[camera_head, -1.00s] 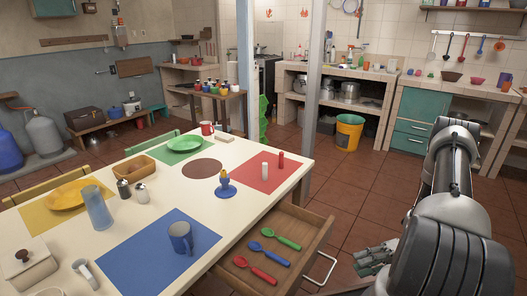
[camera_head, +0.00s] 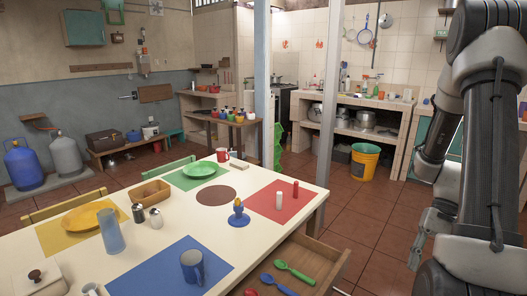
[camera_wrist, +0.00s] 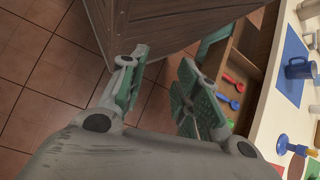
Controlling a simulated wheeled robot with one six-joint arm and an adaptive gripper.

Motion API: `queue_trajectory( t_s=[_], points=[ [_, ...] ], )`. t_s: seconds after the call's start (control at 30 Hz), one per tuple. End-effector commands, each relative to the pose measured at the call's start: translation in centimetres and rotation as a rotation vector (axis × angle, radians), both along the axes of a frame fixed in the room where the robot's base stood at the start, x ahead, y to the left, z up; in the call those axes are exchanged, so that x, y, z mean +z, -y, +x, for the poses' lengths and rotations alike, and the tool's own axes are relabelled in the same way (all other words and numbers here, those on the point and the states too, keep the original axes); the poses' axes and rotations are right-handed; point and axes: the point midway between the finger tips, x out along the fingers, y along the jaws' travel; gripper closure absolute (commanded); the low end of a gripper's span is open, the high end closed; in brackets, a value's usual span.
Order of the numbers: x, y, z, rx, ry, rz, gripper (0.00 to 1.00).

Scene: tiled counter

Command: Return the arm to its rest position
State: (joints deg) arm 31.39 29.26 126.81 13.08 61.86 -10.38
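My arm (camera_head: 497,150) stands folded at the right of the head view. My gripper (camera_head: 421,250) hangs low there, to the right of the white table and apart from it. In the wrist view my gripper (camera_wrist: 163,88) has its two green-padded fingers spread, with nothing between them but floor tiles behind. The open wooden drawer (camera_head: 325,262) holds a green spoon (camera_head: 294,271), a blue spoon (camera_head: 277,286) and a red spoon, partly cut off in the head view. The red spoon (camera_wrist: 229,79) shows in the wrist view.
The white table (camera_head: 150,222) bears a blue mug (camera_head: 192,266), a yellow plate (camera_head: 89,216), a green plate (camera_head: 200,170) and an egg cup (camera_head: 239,214). A post (camera_head: 329,100) rises behind it. Tiled floor (camera_head: 372,225) is clear between table and arm. A yellow bucket (camera_head: 363,162) stands farther back.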

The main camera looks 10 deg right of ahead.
Motion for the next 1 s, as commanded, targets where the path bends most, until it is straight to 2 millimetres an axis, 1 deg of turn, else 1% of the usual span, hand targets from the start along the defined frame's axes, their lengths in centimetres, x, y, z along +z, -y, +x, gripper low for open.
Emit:
queue_trajectory(
  t_s=[0.03,0.2,0.4,0.5,0.7,0.8,0.9,1.0],
  points=[
    [2.0,-0.2,0.2,0.026,0.037,-0.057,0.68],
    [7.8,-1.2,0.2,0.101,0.172,-0.23,0.68],
    [13.7,-3.1,-0.5,0.208,0.38,-0.378,0.68],
    [16.3,-4.3,-1.2,0.276,0.5,-0.429,0.68],
    [20.5,-6.9,-2.5,0.376,0.736,-0.486,0.68],
    [22.3,-7.9,-2.7,0.404,0.837,-0.497,0.68],
    [23.6,-8.6,-2.7,0.425,0.904,-0.498,0.68],
    [24.0,-9.2,-2.7,0.445,0.93,-0.491,0.68]
  ],
)
